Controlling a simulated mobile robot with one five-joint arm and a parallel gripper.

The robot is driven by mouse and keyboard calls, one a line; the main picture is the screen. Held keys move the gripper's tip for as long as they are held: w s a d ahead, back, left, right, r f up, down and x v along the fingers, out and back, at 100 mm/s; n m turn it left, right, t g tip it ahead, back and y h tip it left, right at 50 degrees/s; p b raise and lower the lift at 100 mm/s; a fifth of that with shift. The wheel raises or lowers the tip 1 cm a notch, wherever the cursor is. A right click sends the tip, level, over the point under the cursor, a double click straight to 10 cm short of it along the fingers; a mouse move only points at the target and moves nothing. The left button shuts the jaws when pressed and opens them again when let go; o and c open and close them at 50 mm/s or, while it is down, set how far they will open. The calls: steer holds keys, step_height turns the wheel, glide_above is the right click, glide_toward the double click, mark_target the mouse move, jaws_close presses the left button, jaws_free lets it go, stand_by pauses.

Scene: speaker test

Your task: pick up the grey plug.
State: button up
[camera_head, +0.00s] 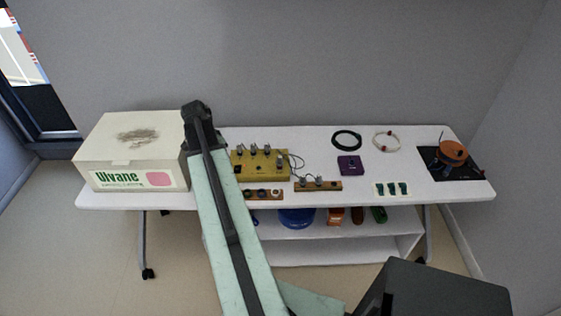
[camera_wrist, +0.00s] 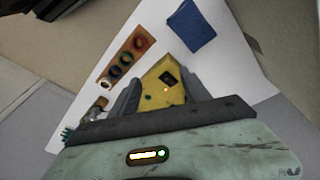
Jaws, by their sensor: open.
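My gripper (camera_wrist: 158,88) is open in the wrist view, its two grey fingers apart in front of a yellow box (camera_wrist: 168,80). Nothing shows held between them. In the head view my arm hides the left end of the yellow box (camera_head: 262,167), and I cannot make out the fingers there. Several small grey plug-like pieces (camera_head: 254,149) stand on the box, and others stand on a short brown strip (camera_head: 330,186) with cables. I cannot tell which is the grey plug. A small grey piece (camera_wrist: 98,108) also lies left of the fingers in the wrist view, partly hidden.
A large cream carton (camera_head: 105,152) fills the table's left end. A brown strip with round sockets (camera_wrist: 127,58) lies by the yellow box. A purple block (camera_head: 349,166), cable rings (camera_head: 347,139) and an orange reel (camera_head: 453,151) on a black mat are to the right.

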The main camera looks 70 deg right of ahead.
mark_target(279, 156)
steer(key=s+d+m+g, duration=0.1)
steer(key=s+d+m, duration=0.6)
steer(key=s+d, duration=0.85)
steer(key=f+b, duration=0.2)
steer(key=s+f+b, duration=0.1)
steer(key=f+b, duration=0.2)
steer(key=s+f+b, duration=0.1)
steer(key=f+b, duration=0.1)
steer(key=b, duration=0.1)
steer(key=shift+s+a+f, duration=0.15)
steer(key=shift+a, duration=0.1)
jaws_close()
